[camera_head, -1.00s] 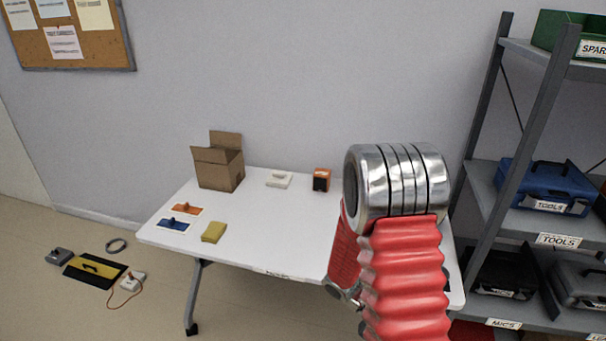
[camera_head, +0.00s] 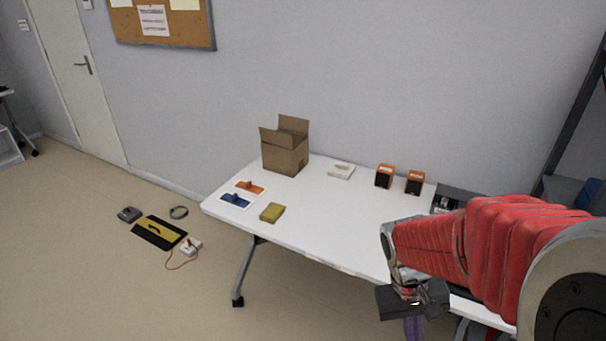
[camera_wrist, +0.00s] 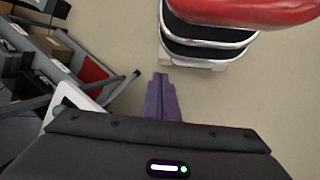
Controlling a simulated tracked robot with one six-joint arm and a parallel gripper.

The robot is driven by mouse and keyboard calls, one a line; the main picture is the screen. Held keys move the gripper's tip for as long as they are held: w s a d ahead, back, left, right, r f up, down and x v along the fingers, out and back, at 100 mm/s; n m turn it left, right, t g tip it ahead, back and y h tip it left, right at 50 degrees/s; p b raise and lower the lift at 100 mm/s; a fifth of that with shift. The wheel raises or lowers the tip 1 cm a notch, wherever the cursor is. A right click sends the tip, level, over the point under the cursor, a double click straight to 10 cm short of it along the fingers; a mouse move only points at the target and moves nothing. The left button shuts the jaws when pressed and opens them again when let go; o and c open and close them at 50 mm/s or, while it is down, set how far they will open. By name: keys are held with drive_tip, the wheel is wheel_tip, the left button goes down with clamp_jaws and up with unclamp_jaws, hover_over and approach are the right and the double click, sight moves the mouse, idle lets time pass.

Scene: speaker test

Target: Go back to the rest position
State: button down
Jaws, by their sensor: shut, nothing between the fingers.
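My red arm reaches in from the right. In the wrist view the purple fingers (camera_wrist: 160,84) are together, with nothing between them, over bare floor. Two orange and black speakers (camera_head: 384,177) (camera_head: 414,183) stand at the back of the table. A dark case (camera_head: 452,196) is partly hidden behind my arm.
On the table are an open cardboard box (camera_head: 285,154), a white box (camera_head: 341,171), a yellow block (camera_head: 272,212), and orange (camera_head: 249,187) and blue (camera_head: 235,200) items. A black and yellow case (camera_head: 160,232) lies on the floor. Shelving (camera_wrist: 62,52) shows in the wrist view.

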drive_tip(key=a+r+t+y, duration=0.1)
drive_tip(key=a+r+t, duration=0.3)
drive_tip(key=r, duration=0.4)
drive_tip(key=a+r+t+y, duration=0.1)
drive_tip(key=a+r+t, duration=0.3)
drive_tip(key=r, duration=0.4)
drive_tip(key=shift+s+a+r+n, duration=0.2)
drive_tip(key=shift+a+r+n, duration=0.15)
drive_tip(key=shift+a, duration=0.25)
drive_tip(key=shift+f, duration=0.1)
